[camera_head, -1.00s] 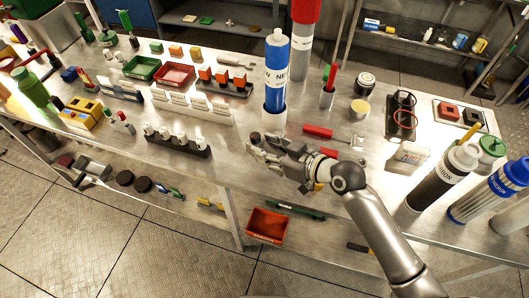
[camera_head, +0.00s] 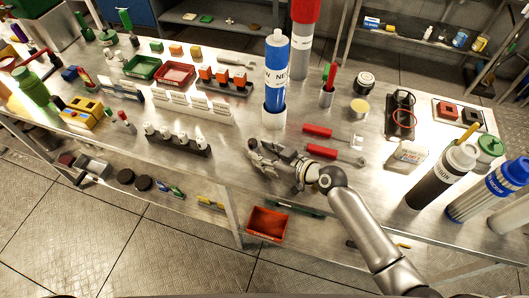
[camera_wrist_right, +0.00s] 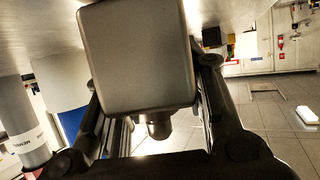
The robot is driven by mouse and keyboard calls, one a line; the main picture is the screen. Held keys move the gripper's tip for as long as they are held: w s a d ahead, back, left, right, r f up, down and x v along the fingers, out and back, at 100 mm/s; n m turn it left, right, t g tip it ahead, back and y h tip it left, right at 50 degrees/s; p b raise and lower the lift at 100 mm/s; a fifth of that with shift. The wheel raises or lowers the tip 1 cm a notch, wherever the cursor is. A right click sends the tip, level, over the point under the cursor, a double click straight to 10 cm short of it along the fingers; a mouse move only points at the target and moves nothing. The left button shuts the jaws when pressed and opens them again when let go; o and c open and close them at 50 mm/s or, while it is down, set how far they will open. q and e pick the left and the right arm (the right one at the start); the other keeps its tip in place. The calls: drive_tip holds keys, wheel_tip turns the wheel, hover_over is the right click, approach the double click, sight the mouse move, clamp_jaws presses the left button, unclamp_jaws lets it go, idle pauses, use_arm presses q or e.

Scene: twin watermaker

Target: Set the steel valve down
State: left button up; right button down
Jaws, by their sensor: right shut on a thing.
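My right gripper (camera_head: 259,156) is low over the steel workbench near its front edge, in front of the blue-and-white cylinder (camera_head: 275,75). In the right wrist view the gripper (camera_wrist_right: 160,115) is shut on the steel valve (camera_wrist_right: 135,60), a grey block with rounded corners and a short dark stub below it in the picture. The valve fills the space between the two dark fingers. In the head view the valve is small and mostly hidden by the fingers. I cannot tell whether it touches the bench top. My left gripper is not in view.
Two red-handled tools (camera_head: 335,152) lie right of the gripper. A black rack with white-topped parts (camera_head: 178,143) stands to the left, behind it a row of white label stands (camera_head: 195,105). An orange bin (camera_head: 267,224) is below the bench edge. Bare bench lies between rack and gripper.

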drive_tip(key=c, duration=1.4)
unclamp_jaws()
drive_tip(key=shift+f, duration=0.15)
drive_tip(key=o, duration=0.5)
drive_tip(key=shift+r, duration=0.25)
drive_tip(key=shift+s+d, duration=0.25)
drive_tip(key=shift+d, duration=0.1)
drive_tip(key=b+v, duration=0.2)
drive_tip(key=v, duration=0.8)
drive_tip(key=shift+s, duration=0.1)
drive_tip(key=shift+s+d+r, duration=0.3)
drive_tip(key=shift+d+r, duration=0.05)
drive_tip(key=shift+d, duration=0.05)
